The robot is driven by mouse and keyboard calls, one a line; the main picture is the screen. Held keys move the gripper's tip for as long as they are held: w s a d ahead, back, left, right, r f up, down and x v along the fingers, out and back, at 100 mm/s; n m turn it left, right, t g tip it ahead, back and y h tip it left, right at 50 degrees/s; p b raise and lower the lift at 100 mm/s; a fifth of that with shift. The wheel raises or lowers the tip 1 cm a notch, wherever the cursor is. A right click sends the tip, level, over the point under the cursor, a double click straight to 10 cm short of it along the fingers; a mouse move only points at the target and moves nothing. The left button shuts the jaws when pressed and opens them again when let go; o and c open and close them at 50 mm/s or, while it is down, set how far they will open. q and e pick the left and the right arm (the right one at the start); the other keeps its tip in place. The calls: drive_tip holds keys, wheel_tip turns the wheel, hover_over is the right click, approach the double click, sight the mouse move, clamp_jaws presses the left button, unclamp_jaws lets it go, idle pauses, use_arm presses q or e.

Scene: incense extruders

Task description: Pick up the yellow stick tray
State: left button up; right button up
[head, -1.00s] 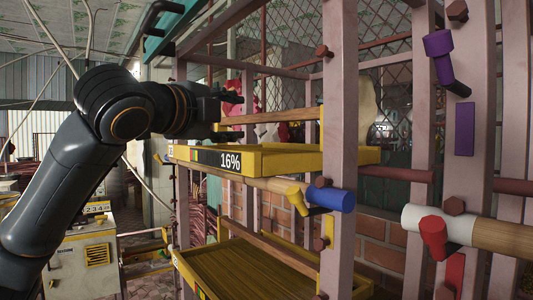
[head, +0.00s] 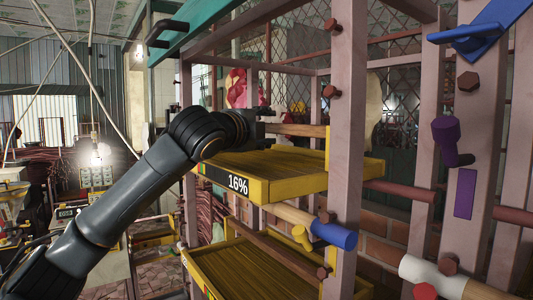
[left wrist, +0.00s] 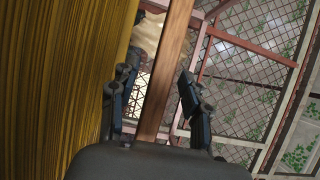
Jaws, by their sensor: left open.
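A yellow tray (head: 290,186) with a "16%" label sits on the upper level of the rack, and yellow-brown sticks line its bed. A second yellow tray (head: 225,292) of sticks is on the level below. My left gripper (head: 268,122) is above the far side of the upper tray, partly hidden by my own arm. In the left wrist view my left gripper (left wrist: 152,95) is open, with a wooden bar (left wrist: 172,55) running between its fingers as seen. A bed of sticks (left wrist: 60,80) fills the left of that view. My right gripper is not visible.
Pinkish rack posts (head: 345,150) stand around the trays. A blue-ended roller (head: 335,236) juts out below the upper tray. A purple handle (head: 450,140) and a white-ended roller (head: 430,274) are at the right. Wire mesh is behind.

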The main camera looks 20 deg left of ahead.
use_arm(q)
drive_tip(key=shift+w+f, duration=0.1)
drive_tip(key=shift+w, duration=0.1)
drive_tip(key=shift+s, duration=0.1)
clamp_jaws()
drive_tip(key=shift+r, duration=0.25)
wheel_tip(320, 180, up, 9)
drive_tip(key=shift+d+b, duration=0.1)
drive_tip(key=shift+b, duration=0.65)
drive_tip(key=shift+r, duration=0.4)
